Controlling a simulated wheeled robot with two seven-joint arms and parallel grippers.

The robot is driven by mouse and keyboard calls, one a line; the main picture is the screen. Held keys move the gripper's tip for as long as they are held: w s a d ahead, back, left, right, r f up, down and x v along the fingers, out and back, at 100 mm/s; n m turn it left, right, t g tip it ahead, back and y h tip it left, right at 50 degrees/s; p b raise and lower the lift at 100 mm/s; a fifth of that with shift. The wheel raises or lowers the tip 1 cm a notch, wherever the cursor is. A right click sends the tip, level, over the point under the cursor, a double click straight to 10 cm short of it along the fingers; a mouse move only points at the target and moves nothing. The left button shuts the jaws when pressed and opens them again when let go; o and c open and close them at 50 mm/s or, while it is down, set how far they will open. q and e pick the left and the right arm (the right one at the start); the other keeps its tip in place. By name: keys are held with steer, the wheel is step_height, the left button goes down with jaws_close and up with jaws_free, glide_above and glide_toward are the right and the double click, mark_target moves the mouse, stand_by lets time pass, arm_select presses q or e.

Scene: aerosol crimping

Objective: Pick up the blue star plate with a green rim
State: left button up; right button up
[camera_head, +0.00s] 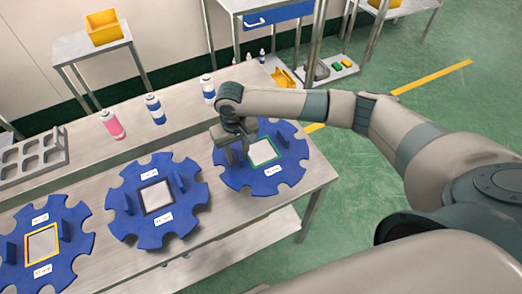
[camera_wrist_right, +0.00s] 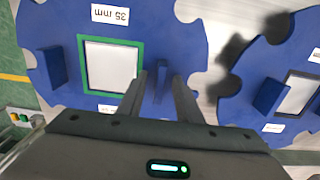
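The blue star plate with a green rim (camera_head: 236,178) lies at the right end of the grey table. Its green frame surrounds a pale square window (camera_head: 263,151). In the wrist view this plate (camera_wrist_right: 165,30) fills the upper left, with a "35 mm" label. My right gripper (camera_head: 236,158) is low over the left part of the plate. In the wrist view its two fingers (camera_wrist_right: 160,88) are apart, one on each side of the plate's upright blue tab (camera_wrist_right: 162,78). I cannot tell whether they touch it. My left gripper is not in view.
A blue star plate with a dark rim (camera_head: 125,225) lies beside it, and one with a yellow rim (camera_head: 72,262) lies further left. A pink can (camera_head: 112,124) and white-blue cans (camera_head: 155,109) stand behind. A grey rack (camera_head: 30,158) is at the left.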

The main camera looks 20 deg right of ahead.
jaws_close()
steer(key=shift+r, duration=0.1)
stand_by(0.3)
steer(key=shift+w+r+b, duration=0.1)
steer(key=shift+r+b, duration=0.2)
steer(key=shift+r, duration=0.15)
steer(key=r, duration=0.2)
steer(key=r+b, duration=0.1)
steer(key=shift+s+r, duration=0.1)
steer(key=shift+s, duration=0.15)
steer(key=s+r+b, duration=0.1)
steer(key=s+r, duration=0.2)
steer(key=s, duration=0.2)
steer(key=s+d+r+b, duration=0.1)
steer(key=s+r, duration=0.2)
steer(key=s, duration=0.3)
steer(key=shift+r, duration=0.4)
steer(key=shift+s, duration=0.1)
